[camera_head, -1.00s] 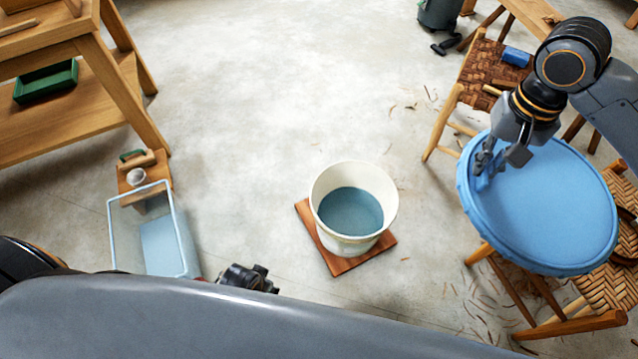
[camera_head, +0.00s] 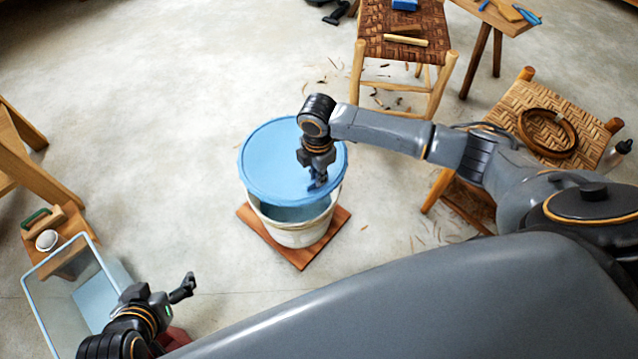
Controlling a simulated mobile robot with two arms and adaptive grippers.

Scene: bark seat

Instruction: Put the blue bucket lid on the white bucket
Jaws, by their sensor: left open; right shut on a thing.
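The blue bucket lid (camera_head: 268,165) is held over the white bucket (camera_head: 292,236). It covers most of the mouth from above, shifted toward the back left. The near part of the opening shows the bluish inside of the bucket. I cannot tell whether the lid touches the rim. My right gripper (camera_head: 318,182) is shut on the lid near its right edge. The bucket stands upright on a reddish-brown wooden board (camera_head: 300,258) on the floor. My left gripper (camera_head: 168,292) is open and empty at the lower left, away from the bucket.
A clear bin (camera_head: 45,310) stands at the lower left, beside a small wooden block with a brush (camera_head: 38,222). A woven stool (camera_head: 400,30) and a woven chair seat with a coiled ring (camera_head: 548,132) are behind and right. The floor left of the bucket is clear.

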